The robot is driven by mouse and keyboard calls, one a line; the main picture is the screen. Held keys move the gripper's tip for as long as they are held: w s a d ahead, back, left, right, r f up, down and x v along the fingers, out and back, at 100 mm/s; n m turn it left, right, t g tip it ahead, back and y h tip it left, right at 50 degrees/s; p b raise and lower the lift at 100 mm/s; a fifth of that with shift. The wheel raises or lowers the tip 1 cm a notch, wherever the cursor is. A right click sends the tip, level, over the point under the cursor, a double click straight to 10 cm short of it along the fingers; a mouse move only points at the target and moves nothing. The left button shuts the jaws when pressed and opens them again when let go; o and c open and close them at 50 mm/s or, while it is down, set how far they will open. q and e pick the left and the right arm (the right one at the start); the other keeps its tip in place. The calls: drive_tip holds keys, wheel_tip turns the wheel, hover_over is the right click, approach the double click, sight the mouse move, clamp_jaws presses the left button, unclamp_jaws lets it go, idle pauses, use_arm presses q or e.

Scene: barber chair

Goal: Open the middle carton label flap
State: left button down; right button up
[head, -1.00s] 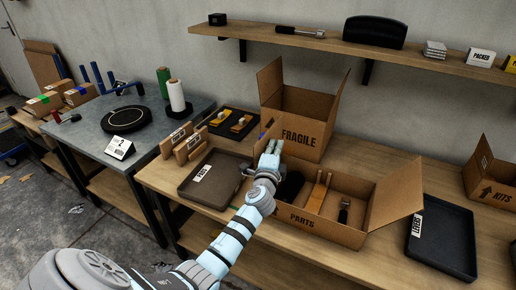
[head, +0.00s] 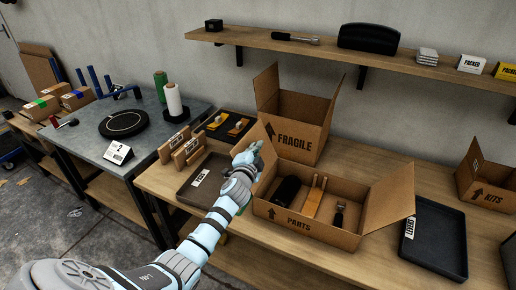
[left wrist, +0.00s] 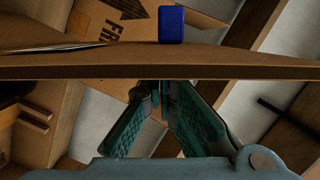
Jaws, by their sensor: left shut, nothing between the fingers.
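The open PARTS carton (head: 345,238) stands on the bench, its right flap (head: 388,198) folded outward. My left gripper (head: 254,147) is at the carton's left end, close to a raised cardboard flap (head: 268,160) that it partly hides. In the left wrist view my gripper (left wrist: 160,88) is shut and empty. Its fingertips lie just below a long cardboard edge (left wrist: 230,72); I cannot tell if they touch it. A blue tab (left wrist: 171,24) stands above that edge. The FRAGILE carton (head: 297,142) stands open behind. My right gripper is not in view.
A black tray (head: 440,240) is at right, with the KITS carton (head: 490,190) beyond. A shelf (head: 350,60) runs above the back of the bench.

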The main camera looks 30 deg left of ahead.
use_arm(q)
drive_tip(key=s+d+r+p, duration=0.2)
drive_tip(key=s+d, duration=0.4)
drive_tip(key=s, duration=0.3)
drive_tip(key=shift+s+d+r+p, duration=0.15)
drive_tip(key=shift+d+r+p, duration=0.2)
drive_tip(key=shift+p, duration=0.3)
